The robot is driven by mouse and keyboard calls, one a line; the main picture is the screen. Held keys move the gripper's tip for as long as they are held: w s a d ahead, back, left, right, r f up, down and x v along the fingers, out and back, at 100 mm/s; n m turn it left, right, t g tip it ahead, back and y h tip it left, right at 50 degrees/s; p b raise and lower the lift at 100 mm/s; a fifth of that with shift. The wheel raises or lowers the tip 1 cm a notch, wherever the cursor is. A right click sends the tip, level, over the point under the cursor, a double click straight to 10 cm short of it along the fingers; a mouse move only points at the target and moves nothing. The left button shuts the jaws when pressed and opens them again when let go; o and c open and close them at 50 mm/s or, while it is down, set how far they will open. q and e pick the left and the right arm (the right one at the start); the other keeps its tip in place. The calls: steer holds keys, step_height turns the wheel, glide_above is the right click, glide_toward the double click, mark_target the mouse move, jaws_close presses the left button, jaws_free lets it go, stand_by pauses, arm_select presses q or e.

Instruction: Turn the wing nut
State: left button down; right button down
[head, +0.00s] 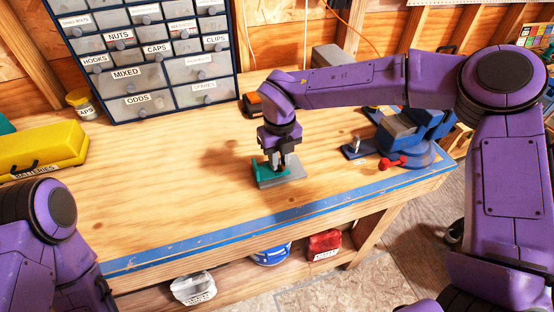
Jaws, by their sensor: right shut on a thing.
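My right gripper (277,166) points straight down over a small fixture on the workbench. The fixture has a grey base plate (292,181) with a teal part (263,171) on it. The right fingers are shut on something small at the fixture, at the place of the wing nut. The wing nut itself is hidden by the fingers, so its angle cannot be seen. My left arm shows at the lower left, but its gripper is out of view.
The wooden workbench (180,190) has blue tape (200,248) along its front edge. A drawer cabinet (148,60) stands behind. A yellow batteries case (40,148) is at left, a blue vise (405,140) at right. The bench's middle left is clear.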

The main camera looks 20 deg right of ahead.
steer(key=c, duration=1)
jaws_free()
step_height(320, 180, up, 11)
steer(key=shift+f+b, duration=0.15)
steer(key=shift+b, duration=0.85)
